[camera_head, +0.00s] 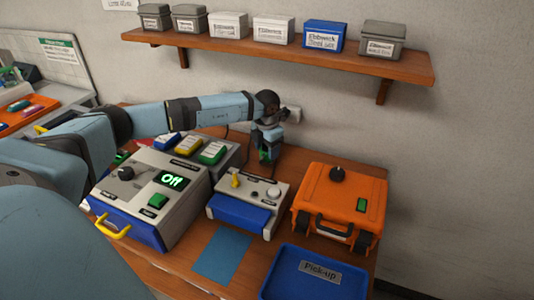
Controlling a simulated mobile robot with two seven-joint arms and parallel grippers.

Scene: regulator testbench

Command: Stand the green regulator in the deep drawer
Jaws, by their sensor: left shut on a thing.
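My left gripper (265,149) points down behind the white-topped unit, shut on a small green thing (263,156), which looks like the green regulator. Most of it is hidden by the gripper and the unit. The grey bench unit (148,182) shows "Off" and has a blue front (118,226) with a yellow handle. The white-topped unit (255,190) has a blue drawer-like front (240,212). I cannot tell which of these is the deep drawer. My right gripper is not in view.
Blue, yellow and green labelled blocks (190,147) sit behind the grey unit. An orange case (335,200) stands at the right, a blue "Pick-up" tray (312,274) in front. A blue mat (222,254) lies bare. A wall shelf (280,54) with several boxes hangs above.

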